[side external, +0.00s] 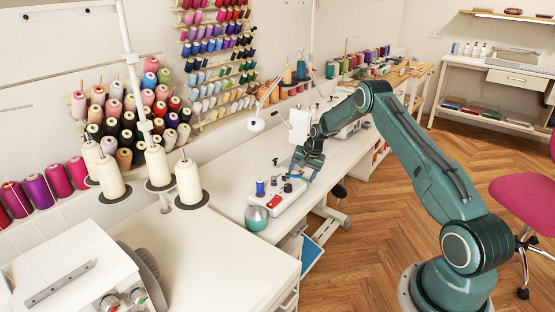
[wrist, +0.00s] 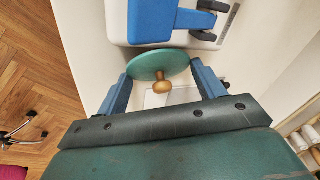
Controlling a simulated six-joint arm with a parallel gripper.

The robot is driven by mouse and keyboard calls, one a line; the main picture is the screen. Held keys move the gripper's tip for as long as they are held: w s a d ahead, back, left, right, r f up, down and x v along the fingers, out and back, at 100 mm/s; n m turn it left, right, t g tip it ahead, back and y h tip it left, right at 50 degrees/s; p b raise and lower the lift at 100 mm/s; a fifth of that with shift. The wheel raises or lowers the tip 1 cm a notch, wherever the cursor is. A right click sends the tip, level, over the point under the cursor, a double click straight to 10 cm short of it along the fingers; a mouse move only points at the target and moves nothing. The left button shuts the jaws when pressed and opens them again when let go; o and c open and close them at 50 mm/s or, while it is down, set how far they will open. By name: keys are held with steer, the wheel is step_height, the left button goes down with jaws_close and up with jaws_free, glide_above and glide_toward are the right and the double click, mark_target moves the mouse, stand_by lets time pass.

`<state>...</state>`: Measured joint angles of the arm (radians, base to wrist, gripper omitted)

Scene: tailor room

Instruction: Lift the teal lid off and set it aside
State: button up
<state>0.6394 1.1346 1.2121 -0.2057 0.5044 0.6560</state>
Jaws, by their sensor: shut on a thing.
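The teal lid (wrist: 150,62) is a round disc with a wooden knob (wrist: 162,86). In the wrist view it sits between the two blue fingers of my gripper (wrist: 160,68), which are shut on its rim at opposite sides. In the side view my gripper (side external: 302,164) is over the white table beside a white device; I cannot make out the lid there. A round teal pot (side external: 257,219) with a pale top stands at the table's front edge, to the lower left of my gripper.
The white device (side external: 283,200) with blue and red parts lies close to my gripper; a blue part (wrist: 172,20) shows just beyond the lid in the wrist view. Cream thread cones (side external: 188,182) stand to the left. Bare white tabletop (side external: 228,180) lies left of the device.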

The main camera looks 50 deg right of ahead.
steer(key=shift+r, duration=0.15)
step_height(320, 180, up, 20)
stand_by(0.7)
steer(key=shift+a, duration=0.1)
stand_by(0.5)
steer(key=shift+s+a+r+n+t+h, duration=0.1)
steer(key=shift+r+n+t+h, duration=0.3)
steer(key=shift+n+h, duration=0.4)
steer(key=shift+a+r+n+t+h, duration=0.1)
steer(key=shift+r+n+t+h, duration=0.3)
steer(key=shift+n+h, duration=0.4)
steer(key=shift+s+r+n+t+h, duration=0.1)
steer(key=shift+r+n+t+h, duration=0.25)
steer(key=shift+n+h, duration=0.45)
glide_above(302, 172)
steer(key=f, duration=1.5)
steer(key=shift+s+a+f, duration=0.15)
steer(key=shift+a+f, duration=0.2)
